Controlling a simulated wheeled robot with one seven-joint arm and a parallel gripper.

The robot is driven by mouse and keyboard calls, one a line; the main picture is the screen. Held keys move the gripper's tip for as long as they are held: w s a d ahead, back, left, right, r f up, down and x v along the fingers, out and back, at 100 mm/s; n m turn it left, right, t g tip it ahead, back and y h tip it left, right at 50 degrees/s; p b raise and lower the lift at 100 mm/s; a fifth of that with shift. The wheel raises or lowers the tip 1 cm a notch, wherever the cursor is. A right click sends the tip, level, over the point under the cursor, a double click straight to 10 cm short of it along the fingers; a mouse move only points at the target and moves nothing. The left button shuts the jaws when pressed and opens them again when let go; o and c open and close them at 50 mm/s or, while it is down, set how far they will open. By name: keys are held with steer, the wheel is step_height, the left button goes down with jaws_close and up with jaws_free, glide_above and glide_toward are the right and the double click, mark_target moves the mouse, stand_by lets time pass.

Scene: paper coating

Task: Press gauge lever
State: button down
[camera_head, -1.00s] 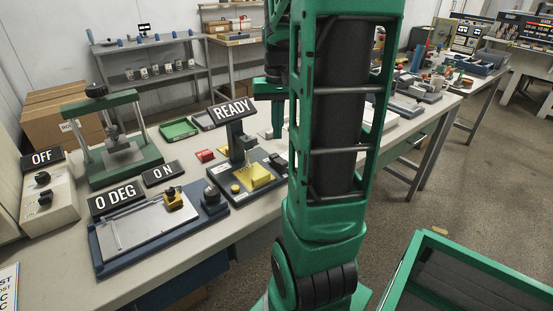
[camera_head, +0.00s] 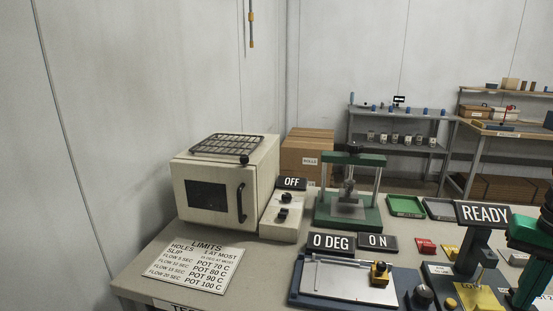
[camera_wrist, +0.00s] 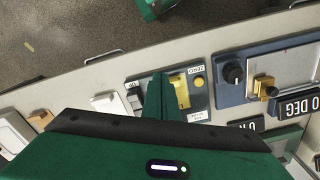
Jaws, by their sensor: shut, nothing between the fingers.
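The gauge stands at the right of the bench in the head view, with a black post under a READY sign (camera_head: 484,215) and a yellow plate (camera_head: 478,298) on a dark base. The wrist view shows the gauge base (camera_wrist: 199,103) with a yellow button (camera_wrist: 198,82) and small white labels. A grey block (camera_wrist: 133,98) at its left edge may be the lever; I cannot tell. My gripper (camera_wrist: 160,90) is shut and empty, above the gauge between the block and the yellow plate, hiding part of the base. I cannot tell whether it touches anything.
A blue-based device (camera_head: 345,283) with a 0 DEG sign is beside the gauge. Behind it stands a green-framed press (camera_head: 347,212). A cream oven (camera_head: 215,190) and an OFF control box (camera_head: 284,218) are further left. A limits card (camera_head: 197,268) lies at the front.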

steer(key=s+a+f+n, duration=0.1)
steer(key=s+a+f, duration=0.1)
steer(key=s+a, duration=0.4)
steer(key=shift+s+f, duration=0.4)
steer(key=shift+s, duration=0.1)
steer(key=shift+a, duration=0.1)
